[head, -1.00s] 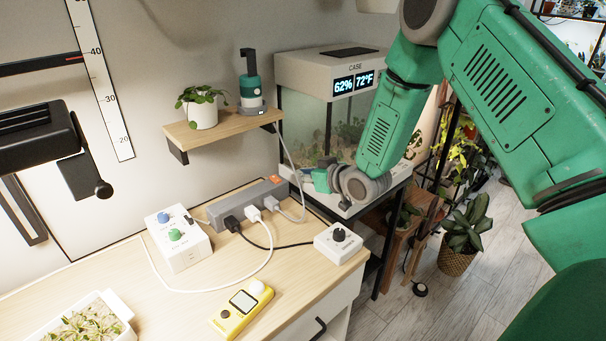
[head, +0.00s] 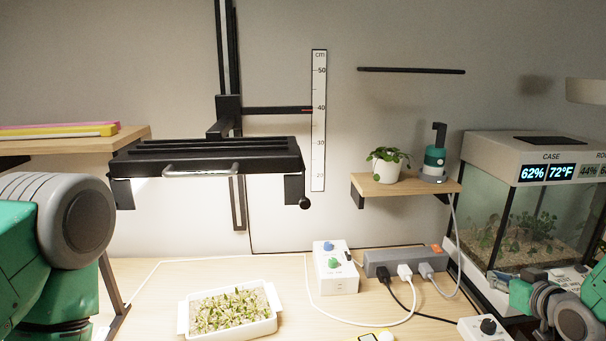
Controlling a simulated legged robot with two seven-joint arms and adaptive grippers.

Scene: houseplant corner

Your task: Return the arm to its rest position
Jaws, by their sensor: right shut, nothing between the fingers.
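My right arm comes in at the lower right edge, green with grey wrist rings. My right gripper (head: 516,290) is at its end, small and partly hidden by the wrist. It is shut and empty, in front of the lower part of the glass case (head: 518,226) and above the right side of the bench. Whether it touches the case I cannot tell. My left arm shows only as a big grey and green joint at the left edge; its gripper is out of view.
A white seedling tray (head: 229,329), a white box with knobs (head: 336,277), a power strip (head: 400,260) with cables and a dial box (head: 484,329) are on the bench. A black lamp (head: 205,160) hangs above. A wall shelf (head: 400,187) holds a potted plant (head: 386,165) and a green-and-grey device (head: 435,160).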

